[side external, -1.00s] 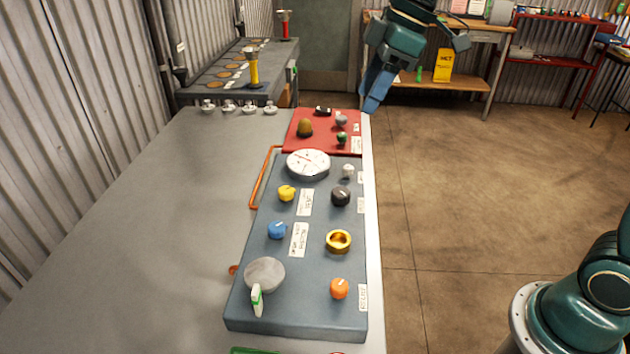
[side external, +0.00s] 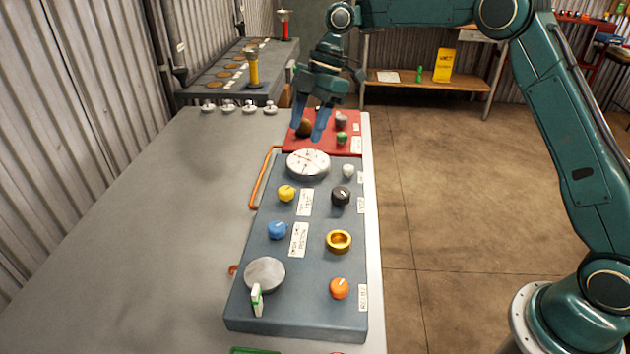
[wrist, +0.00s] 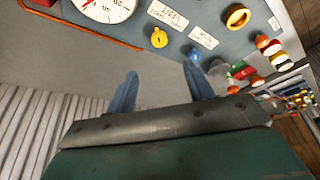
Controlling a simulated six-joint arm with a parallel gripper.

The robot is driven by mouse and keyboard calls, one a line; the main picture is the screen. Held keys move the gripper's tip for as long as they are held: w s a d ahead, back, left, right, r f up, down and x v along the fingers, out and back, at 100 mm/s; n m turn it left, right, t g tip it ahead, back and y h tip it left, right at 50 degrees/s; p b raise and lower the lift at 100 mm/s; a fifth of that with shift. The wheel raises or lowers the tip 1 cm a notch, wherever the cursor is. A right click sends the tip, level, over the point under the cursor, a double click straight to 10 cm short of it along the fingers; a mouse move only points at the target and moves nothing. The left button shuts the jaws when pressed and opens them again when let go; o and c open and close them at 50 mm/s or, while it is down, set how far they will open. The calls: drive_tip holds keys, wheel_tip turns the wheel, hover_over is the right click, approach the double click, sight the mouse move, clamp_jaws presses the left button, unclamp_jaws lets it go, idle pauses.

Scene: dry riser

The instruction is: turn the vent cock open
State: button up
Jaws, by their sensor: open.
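The blue-grey panel (side external: 312,268) carries several knobs, and its labels are too small to read, so I cannot tell which is the vent cock. A yellow knob (side external: 286,193), a blue knob (side external: 277,230), a black knob (side external: 340,196), a white knob (side external: 348,171) and an orange knob (side external: 340,288) are on it. My gripper (side external: 308,135) is open and empty, above the red panel near the white gauge. The wrist view shows the yellow knob (wrist: 159,38) and blue knob (wrist: 195,57) beyond my open fingers (wrist: 160,72).
The white dial gauge (side external: 308,164), a brass ring (side external: 338,241) and a grey disc (side external: 265,274) with a white-and-green tab are on the blue-grey panel. A red panel (side external: 292,145) with small knobs lies behind. An orange pipe (side external: 263,178) runs along the left.

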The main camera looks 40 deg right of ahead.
sight(287, 189)
drive_tip(key=shift+f, duration=0.35)
drive_tip(key=x, duration=1.3)
drive_tip(key=shift+a+f, duration=0.15)
drive_tip(key=c, duration=1)
drive_tip(key=shift+o, duration=0.2)
